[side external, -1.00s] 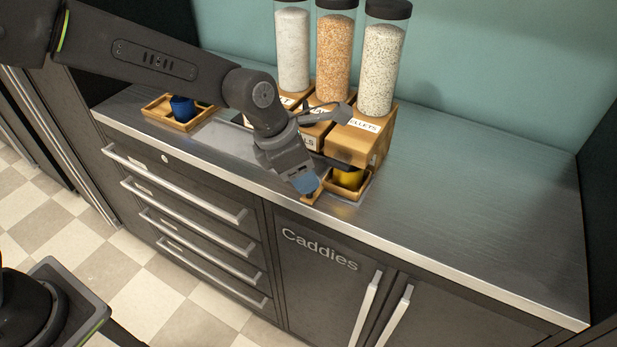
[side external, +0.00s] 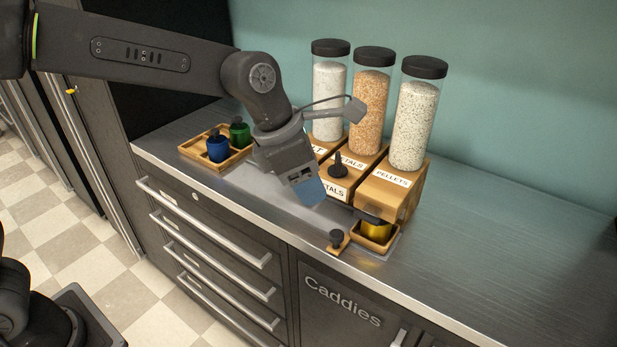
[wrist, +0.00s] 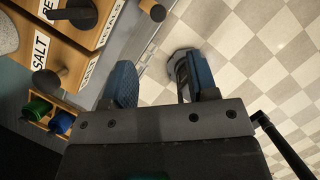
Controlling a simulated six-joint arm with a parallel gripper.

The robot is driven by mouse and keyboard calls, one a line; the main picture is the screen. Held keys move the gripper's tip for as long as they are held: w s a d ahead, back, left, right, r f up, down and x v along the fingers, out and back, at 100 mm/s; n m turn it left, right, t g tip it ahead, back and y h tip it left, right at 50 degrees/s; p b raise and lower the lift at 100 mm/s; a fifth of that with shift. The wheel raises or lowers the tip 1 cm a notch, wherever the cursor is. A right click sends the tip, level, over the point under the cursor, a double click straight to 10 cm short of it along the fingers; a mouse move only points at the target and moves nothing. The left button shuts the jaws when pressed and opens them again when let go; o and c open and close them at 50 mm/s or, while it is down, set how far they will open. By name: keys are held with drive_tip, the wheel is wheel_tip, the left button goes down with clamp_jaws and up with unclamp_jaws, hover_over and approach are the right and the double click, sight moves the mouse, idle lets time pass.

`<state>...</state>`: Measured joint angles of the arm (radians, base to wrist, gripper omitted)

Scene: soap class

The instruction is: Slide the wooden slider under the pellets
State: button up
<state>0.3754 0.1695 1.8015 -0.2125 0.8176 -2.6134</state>
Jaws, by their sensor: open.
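The wooden slider (side external: 336,250) has a black knob at its front and lies near the counter's front edge. A small knob (wrist: 152,8) at the top of that view appears to be the slider's.
Salt (side external: 328,105) and petals (side external: 367,115) dispensers stand left of the pellets, with a dark knob (side external: 338,168) on the petals front. A wooden tray (side external: 190,151) holds blue (side external: 218,149) and green (side external: 240,134) cups. The counter (side external: 480,240) right of the dispensers is clear.

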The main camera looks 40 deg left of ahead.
drive_tip(key=s+v, duration=0.1)
drive_tip(key=v, duration=0.8)
idle(0.9)
drive_tip(key=shift+s+a+r, duration=0.1)
drive_tip(key=shift+a+r, duration=0.05)
drive_tip(key=s+a+f+m+t+y, duration=0.1)
drive_tip(key=s+a+f+m, duration=0.3)
drive_tip(key=m, duration=0.9)
drive_tip(key=s+a+f+m+t+y, duration=0.1)
drive_tip(key=s+a+f+m+y, duration=0.1)
drive_tip(key=s+a+m, duration=0.9)
drive_tip(key=a+f+m, duration=0.1)
drive_tip(key=m, duration=0.2)
drive_tip(key=shift+s+f, duration=0.2)
drive_tip(key=shift+f, duration=0.15)
